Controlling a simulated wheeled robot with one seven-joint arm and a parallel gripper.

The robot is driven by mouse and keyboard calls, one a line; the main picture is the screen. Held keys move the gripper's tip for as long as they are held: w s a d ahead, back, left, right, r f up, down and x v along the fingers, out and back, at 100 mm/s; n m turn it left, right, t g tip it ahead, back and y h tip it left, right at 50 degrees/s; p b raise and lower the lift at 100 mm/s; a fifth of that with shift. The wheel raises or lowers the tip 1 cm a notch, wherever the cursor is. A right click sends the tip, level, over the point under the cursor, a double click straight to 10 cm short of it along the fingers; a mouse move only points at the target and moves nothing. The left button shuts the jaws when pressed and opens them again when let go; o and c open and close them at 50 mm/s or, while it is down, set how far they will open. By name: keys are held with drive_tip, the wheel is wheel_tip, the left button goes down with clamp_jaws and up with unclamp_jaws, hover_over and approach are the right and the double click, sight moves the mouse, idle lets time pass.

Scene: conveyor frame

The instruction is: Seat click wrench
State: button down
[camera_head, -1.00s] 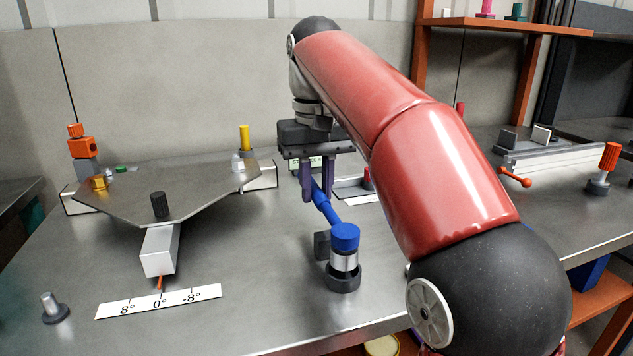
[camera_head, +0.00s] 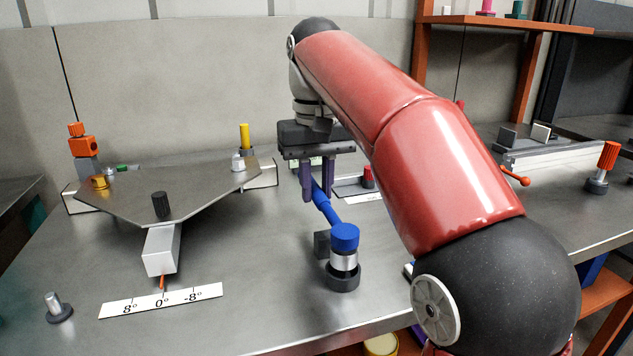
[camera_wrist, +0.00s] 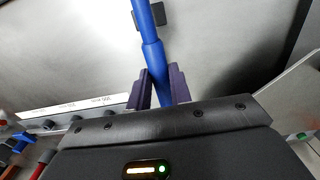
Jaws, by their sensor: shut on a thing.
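The click wrench shows as a blue shaft (camera_head: 326,207) in the head view, running from my gripper down toward the camera. Its near end meets a blue round cap (camera_head: 345,236) on a silver cylinder, which stands in a dark ring base (camera_head: 343,280). My gripper (camera_head: 317,193) has purple fingers shut on the blue shaft at its far part. In the wrist view the shaft (camera_wrist: 152,50) passes between the two fingers (camera_wrist: 158,88) and leaves at the top edge. Whether the cap is fully down in the ring cannot be told.
A dark block (camera_head: 322,244) stands beside the ring base. A grey angled plate (camera_head: 180,190) with an arm and a white angle scale (camera_head: 162,300) is on the left. A white rail (camera_head: 555,155) and an orange-topped post (camera_head: 606,165) are on the right.

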sight(317, 188)
drive_tip(key=shift+f, duration=0.4)
drive_tip(key=shift+f+b, duration=0.8)
drive_tip(key=shift+f, duration=0.3)
drive_tip(key=c, duration=1.2)
unclamp_jaws()
wheel_tip(317, 188, up, 8)
drive_tip(key=p, duration=0.3)
